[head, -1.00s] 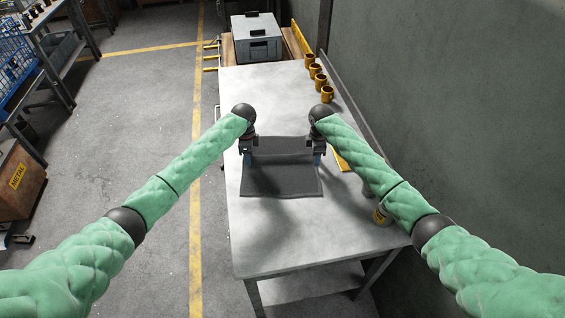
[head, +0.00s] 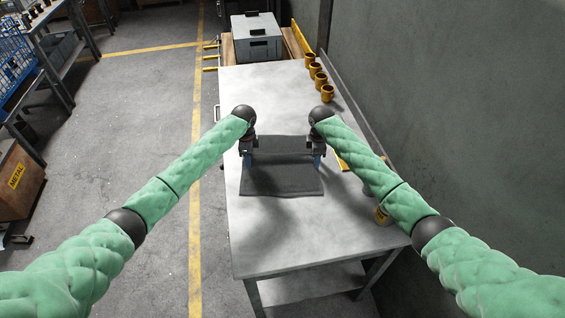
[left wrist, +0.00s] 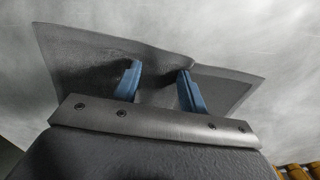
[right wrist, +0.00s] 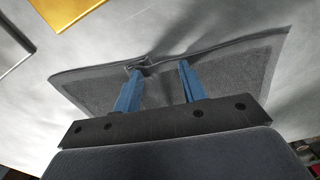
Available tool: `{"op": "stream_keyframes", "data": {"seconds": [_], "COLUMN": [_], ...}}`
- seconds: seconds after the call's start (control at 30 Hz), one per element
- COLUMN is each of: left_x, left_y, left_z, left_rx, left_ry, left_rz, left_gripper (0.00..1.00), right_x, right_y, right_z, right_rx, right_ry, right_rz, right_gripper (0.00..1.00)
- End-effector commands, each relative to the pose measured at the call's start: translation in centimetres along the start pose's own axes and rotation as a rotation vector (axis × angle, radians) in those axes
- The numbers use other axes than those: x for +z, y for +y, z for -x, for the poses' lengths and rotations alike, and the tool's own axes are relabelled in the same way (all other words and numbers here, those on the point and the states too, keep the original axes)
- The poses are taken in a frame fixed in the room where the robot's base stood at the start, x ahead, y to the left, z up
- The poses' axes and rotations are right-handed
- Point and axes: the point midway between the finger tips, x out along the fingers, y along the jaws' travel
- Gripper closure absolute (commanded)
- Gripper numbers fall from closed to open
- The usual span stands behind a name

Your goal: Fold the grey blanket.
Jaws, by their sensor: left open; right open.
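The grey blanket (head: 280,180) lies on the pale table, with a darker fold line across it between my two grippers. My left gripper (head: 247,160) is at its left side and my right gripper (head: 317,160) at its right side. In the left wrist view, the blue fingers (left wrist: 160,75) stand apart with the blanket (left wrist: 85,55) right at their tips. In the right wrist view, the blue fingers (right wrist: 158,75) are also apart, and the blanket (right wrist: 235,75) has a small crumple at the left fingertip. Whether the fingertips touch the cloth is unclear.
The table (head: 290,230) is clear in front of the blanket. A grey box (head: 257,38) stands beyond the far end, and a wall runs along the right.

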Motion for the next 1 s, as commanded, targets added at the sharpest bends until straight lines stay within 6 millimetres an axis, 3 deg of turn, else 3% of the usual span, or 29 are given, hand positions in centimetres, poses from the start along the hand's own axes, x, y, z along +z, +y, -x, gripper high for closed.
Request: {"op": "stream_keyframes", "data": {"seconds": [0.33,0.73,1.0], "left_x": [0.00,0.01,0.02], "left_y": [0.03,0.06,0.08], "left_z": [-0.46,-0.51,-0.54], "left_rx": [0.001,0.002,0.002], "left_ry": [-0.001,-0.001,-0.001], "left_rz": [0.000,0.000,0.000], "left_gripper": [0.59,0.98,1.00], "right_x": [0.02,0.02,0.03], "right_y": [-0.06,-0.08,-0.09], "right_z": [-0.08,-0.12,-0.13], "right_rx": [-0.002,-0.002,-0.002], "right_ry": [-0.001,-0.001,-0.001], "right_rz": [0.000,0.000,0.000], "right_gripper": [0.59,0.99,1.00]}}
